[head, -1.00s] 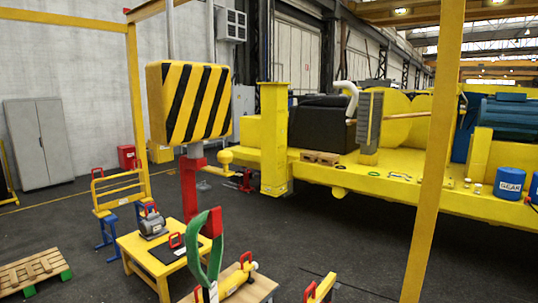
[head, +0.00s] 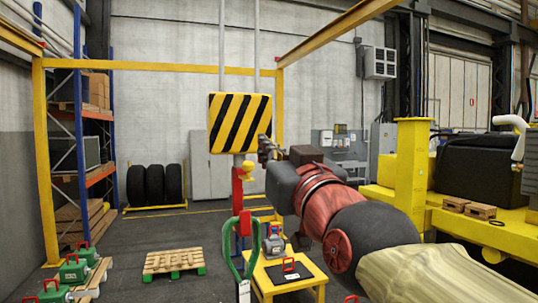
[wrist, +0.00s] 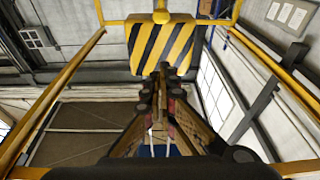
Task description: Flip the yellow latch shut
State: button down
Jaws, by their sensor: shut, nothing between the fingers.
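The yellow-and-black striped hook block (head: 240,122) hangs with a red hook (head: 237,190) beneath it. It also shows in the wrist view (wrist: 160,42). A small yellow piece, apparently the latch (head: 247,167), juts to the right from the upper part of the hook. A green sling (head: 246,245) hangs lower, by the hook. My gripper (head: 265,147) is just right of the block's lower right edge, slightly above the yellow piece. Its fingers are shut and empty; in the wrist view they (wrist: 163,72) point at the block. I cannot tell whether they touch anything.
A yellow table (head: 320,281) with a grey device stands below my arm. A pallet (head: 174,261) lies on the floor to the left. Yellow frame posts (head: 47,165) stand at left. The yellow machine (head: 410,165) is at right.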

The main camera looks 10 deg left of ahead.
jog(key=p+x, duration=0.3)
jog(key=x, duration=0.8)
jog(key=f, duration=0.4)
jog(key=shift+s+d+f+p, duration=0.1)
jog(key=shift+s+d+p, duration=0.2)
jog(key=shift+p, duration=0.05)
jog(key=shift+s, duration=0.1)
jog(key=shift+f+b, duration=0.2)
jog(key=shift+b, duration=0.35)
jog(key=shift+s+d+f+t+b, duration=0.1)
jog(key=shift+t+b, duration=0.2)
jog(key=shift+b, duration=0.4)
jog(key=shift+s+f+y+b, duration=0.15)
jog(key=shift+y+b, duration=0.15)
jog(key=shift+b, duration=0.45)
